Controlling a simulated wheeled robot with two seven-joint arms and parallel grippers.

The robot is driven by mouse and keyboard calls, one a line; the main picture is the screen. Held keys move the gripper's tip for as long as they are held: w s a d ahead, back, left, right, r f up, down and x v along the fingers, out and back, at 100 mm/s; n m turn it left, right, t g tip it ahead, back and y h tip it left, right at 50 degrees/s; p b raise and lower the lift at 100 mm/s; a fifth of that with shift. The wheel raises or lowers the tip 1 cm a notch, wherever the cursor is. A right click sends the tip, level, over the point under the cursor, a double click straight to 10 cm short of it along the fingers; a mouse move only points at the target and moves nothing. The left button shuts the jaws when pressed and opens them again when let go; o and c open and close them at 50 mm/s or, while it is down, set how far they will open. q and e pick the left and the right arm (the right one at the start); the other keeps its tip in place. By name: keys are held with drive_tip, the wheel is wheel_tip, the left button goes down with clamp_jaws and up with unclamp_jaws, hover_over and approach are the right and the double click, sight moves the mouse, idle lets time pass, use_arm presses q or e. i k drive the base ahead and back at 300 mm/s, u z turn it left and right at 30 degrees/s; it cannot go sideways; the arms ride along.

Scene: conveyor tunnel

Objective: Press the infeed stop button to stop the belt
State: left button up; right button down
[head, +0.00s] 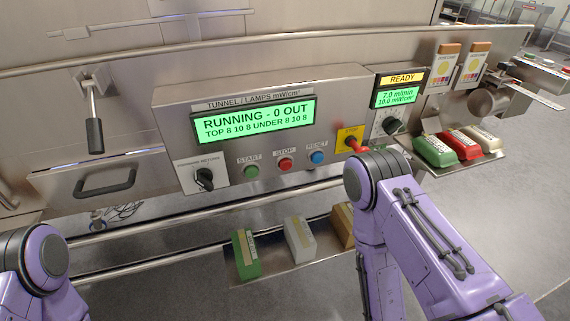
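The tunnel panel has a red button labelled STOP (285,164) between a green START button (251,171) and a blue RESET button (317,157). To its right, a yellow plate marked STOP (350,132) carries a red button (358,147), partly hidden behind my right arm. I cannot read the word infeed on either. The large screen (255,120) reads "RUNNING - 0 OUT"; the smaller one (395,97) reads "7.0 m/min" under READY. My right arm reaches up in front of the panel's lower right, its gripper out of sight. My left arm shows at the lower left, its gripper out of view.
A selector knob (205,179) sits at the panel's left end and a dial (390,125) below the small screen. Green, white and brown boxes stand on a low shelf (285,268). Steel rails run along the front. Coloured blocks (465,146) lie at right.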

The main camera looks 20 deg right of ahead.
sight(285, 164)
drive_tip(key=k, duration=0.5)
drive_tip(key=z, duration=1.55)
drive_tip(key=i, duration=0.75)
drive_tip(key=u, duration=1.55)
